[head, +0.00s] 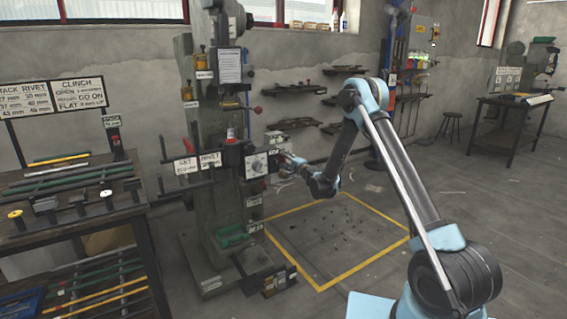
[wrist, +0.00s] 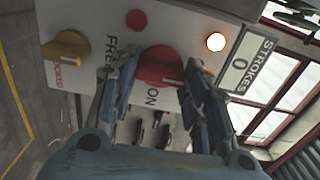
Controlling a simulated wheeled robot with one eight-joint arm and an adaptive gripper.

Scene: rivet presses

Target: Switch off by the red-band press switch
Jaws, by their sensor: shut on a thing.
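In the wrist view a red rotary switch (wrist: 161,66) sits on the pale panel (wrist: 100,15) of the press. My gripper (wrist: 160,82) has a finger on each side of the red switch and is shut on it. The word ON shows just below the switch, partly between the fingers. A pale mark shows on the switch's lower right. A round lamp (wrist: 215,42) glows, and a STROKES counter (wrist: 237,74) reads 0. In the head view my gripper (head: 284,161) is at the control box (head: 257,164) of the press (head: 205,180); the switch is too small to tell there.
A yellow knob (wrist: 66,48) marked LOCKED and a small dark red button (wrist: 136,19) are on the same panel. In the head view a bench (head: 75,195) with bars stands left of the press. A yellow-outlined floor area (head: 335,225) is open at the right.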

